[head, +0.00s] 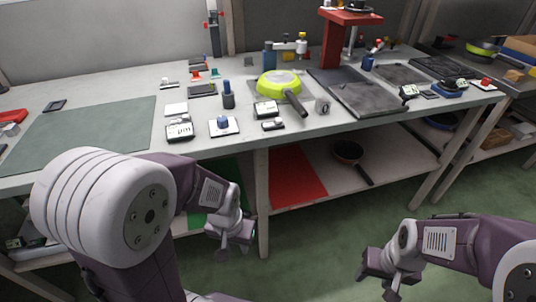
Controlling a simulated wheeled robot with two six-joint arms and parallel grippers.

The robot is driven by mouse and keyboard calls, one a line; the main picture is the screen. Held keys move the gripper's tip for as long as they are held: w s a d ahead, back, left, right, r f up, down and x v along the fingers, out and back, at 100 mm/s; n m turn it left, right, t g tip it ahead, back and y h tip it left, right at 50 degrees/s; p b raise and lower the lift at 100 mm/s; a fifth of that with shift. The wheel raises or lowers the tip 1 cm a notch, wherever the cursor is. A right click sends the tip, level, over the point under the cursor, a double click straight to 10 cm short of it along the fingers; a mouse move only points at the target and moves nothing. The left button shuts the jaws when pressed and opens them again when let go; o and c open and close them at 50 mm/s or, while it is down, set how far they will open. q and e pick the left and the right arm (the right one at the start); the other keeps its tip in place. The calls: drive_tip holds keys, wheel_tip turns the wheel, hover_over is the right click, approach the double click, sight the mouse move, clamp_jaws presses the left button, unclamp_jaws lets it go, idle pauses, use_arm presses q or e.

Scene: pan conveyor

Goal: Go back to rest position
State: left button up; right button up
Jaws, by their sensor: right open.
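My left gripper (234,247) hangs in front of the bench, below the level of the top, and I see nothing held in it. Its fingers are too small to read. My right gripper (377,284) is open and empty at the lower right, over the green floor and clear of the bench. A yellow-green pan (279,83) lies on the bench top, its dark handle pointing toward the front right. Both grippers are apart from it.
The long grey workbench (86,89) spans the view, with small devices and dark plates on it. A red press-like stand (333,42) is at the back. A dark pan (348,153) lies on the lower shelf near a red mat (297,174). The floor (310,240) between my arms is clear.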

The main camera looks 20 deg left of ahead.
wheel_tip(320, 180, up, 32)
drive_tip(key=p, duration=2.9)
drive_tip(key=shift+f+p, duration=0.2)
drive_tip(key=shift+p, duration=0.1)
